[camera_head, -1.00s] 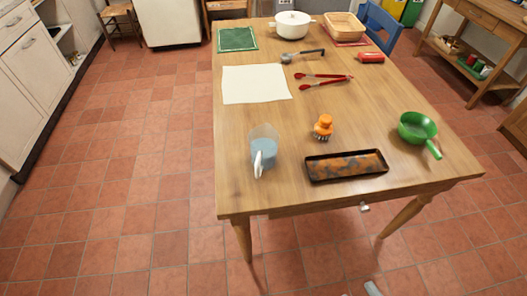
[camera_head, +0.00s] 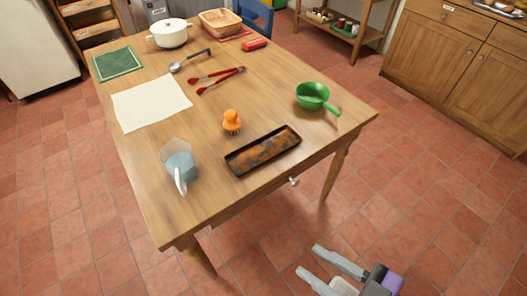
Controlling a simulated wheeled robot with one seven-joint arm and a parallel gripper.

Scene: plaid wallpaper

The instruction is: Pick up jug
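The jug (camera_head: 180,166) stands upright near the front left edge of the wooden table (camera_head: 165,215). It is translucent with a bluish lower part, and its white handle faces the front. My gripper (camera_head: 317,262) shows at the bottom of the view, off the table's front edge and well to the right of the jug. Its two grey fingers are apart with nothing between them.
Near the jug are a dark rusty tray (camera_head: 262,150), an orange brush (camera_head: 232,122) and a green pan (camera_head: 313,97). A white sheet (camera_head: 150,102), red tongs (camera_head: 216,79) and a white pot (camera_head: 170,33) lie farther back. The tiled floor around the front is clear.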

